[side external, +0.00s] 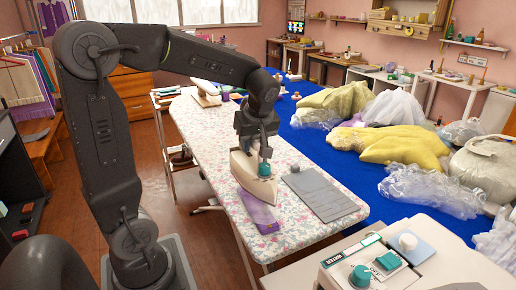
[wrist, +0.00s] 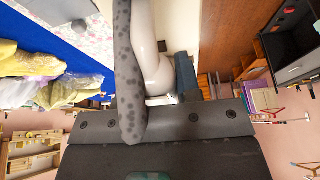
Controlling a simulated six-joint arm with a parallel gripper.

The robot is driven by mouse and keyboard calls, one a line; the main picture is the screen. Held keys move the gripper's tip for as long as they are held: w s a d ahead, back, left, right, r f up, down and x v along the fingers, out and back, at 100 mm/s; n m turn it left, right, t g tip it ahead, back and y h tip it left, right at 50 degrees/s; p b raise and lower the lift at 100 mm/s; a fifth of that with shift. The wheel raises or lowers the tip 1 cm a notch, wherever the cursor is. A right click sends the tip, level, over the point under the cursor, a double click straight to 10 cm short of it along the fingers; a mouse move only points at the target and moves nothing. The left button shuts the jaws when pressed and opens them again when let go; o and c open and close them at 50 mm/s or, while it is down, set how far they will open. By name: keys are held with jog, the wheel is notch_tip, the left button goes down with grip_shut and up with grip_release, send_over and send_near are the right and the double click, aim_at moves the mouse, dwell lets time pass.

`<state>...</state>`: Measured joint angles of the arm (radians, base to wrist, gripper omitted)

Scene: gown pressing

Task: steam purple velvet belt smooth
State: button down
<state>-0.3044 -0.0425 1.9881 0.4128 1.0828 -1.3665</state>
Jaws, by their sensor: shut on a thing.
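A purple velvet belt (side external: 260,215) lies on the floral ironing board (side external: 205,135) near its front end in the side external view. A cream iron (side external: 247,176) with teal parts is over the belt's far part and hides it. I cannot tell whether its soleplate touches the velvet. My gripper (side external: 264,152) is above the iron and shut on it; the fingertips are hard to make out. In the wrist view, a grey speckled bar (wrist: 130,75) and a cream rounded body lie in front of my gripper. The belt does not show there.
A grey mat (side external: 325,193) lies on the board right of the iron. Yellow and clear-wrapped bundles (side external: 395,145) cover the blue table (side external: 312,150) to the right. A machine with teal knobs (side external: 375,262) stands at the front right. A pale object (side external: 205,90) stands at the board's far end.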

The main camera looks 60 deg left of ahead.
aim_at(257, 165)
jog(key=a, duration=0.7)
jog(key=shift+w+a, duration=0.1)
jog(key=shift+w, duration=0.2)
jog(key=shift+a+f, duration=0.15)
jog(key=shift+f, duration=2.65)
jog(key=shift+s+d, duration=0.15)
jog(key=shift+d, duration=2.4)
jog(key=shift+s+d, duration=0.2)
jog(key=shift+d, duration=2.3)
jog(key=shift+d, duration=0.15)
